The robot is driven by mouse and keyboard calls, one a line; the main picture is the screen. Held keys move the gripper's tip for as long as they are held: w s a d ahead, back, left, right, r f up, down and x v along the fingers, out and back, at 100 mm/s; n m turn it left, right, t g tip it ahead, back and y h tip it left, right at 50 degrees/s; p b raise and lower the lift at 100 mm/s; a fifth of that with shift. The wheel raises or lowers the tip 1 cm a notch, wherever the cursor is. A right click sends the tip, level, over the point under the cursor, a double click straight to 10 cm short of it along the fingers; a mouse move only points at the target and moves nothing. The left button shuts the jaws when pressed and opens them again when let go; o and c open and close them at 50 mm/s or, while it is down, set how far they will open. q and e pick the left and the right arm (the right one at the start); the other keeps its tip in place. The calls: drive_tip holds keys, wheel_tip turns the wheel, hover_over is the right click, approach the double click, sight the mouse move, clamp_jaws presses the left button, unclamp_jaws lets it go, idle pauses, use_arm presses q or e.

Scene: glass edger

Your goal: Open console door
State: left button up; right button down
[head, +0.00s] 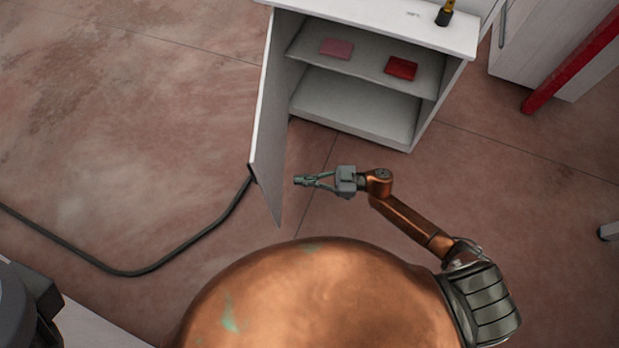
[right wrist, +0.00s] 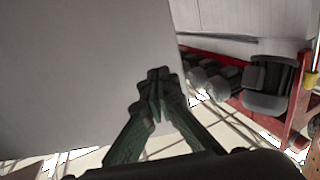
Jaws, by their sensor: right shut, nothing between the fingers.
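The white console (head: 355,131) stands at the top middle of the head view. Its door (head: 275,120) stands wide open, swung out from the left side toward me, and the shelves inside are exposed. My right gripper (head: 299,181) is shut and empty, just right of the door's free end; a small gap seems to show between them. In the right wrist view the shut fingertips (right wrist: 157,82) appear in front of a large pale flat panel that fills the left side. My left gripper is not in view.
On the console's upper shelf lie a pink item (head: 336,48) and a red item (head: 401,68). A black and yellow tool (head: 445,12) is on its top. A dark cable (head: 190,246) runs over the floor to the left. A red bar (head: 570,75) is at the right. Floor left of the door is mostly clear.

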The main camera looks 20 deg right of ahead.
sight(266, 179)
drive_tip(key=b+x, duration=0.1)
drive_tip(key=x, duration=0.7)
drive_tip(key=shift+w+a+f, duration=0.1)
drive_tip(key=shift+f, duration=0.05)
drive_tip(key=shift+w+a, duration=0.1)
drive_tip(key=shift+a, duration=0.1)
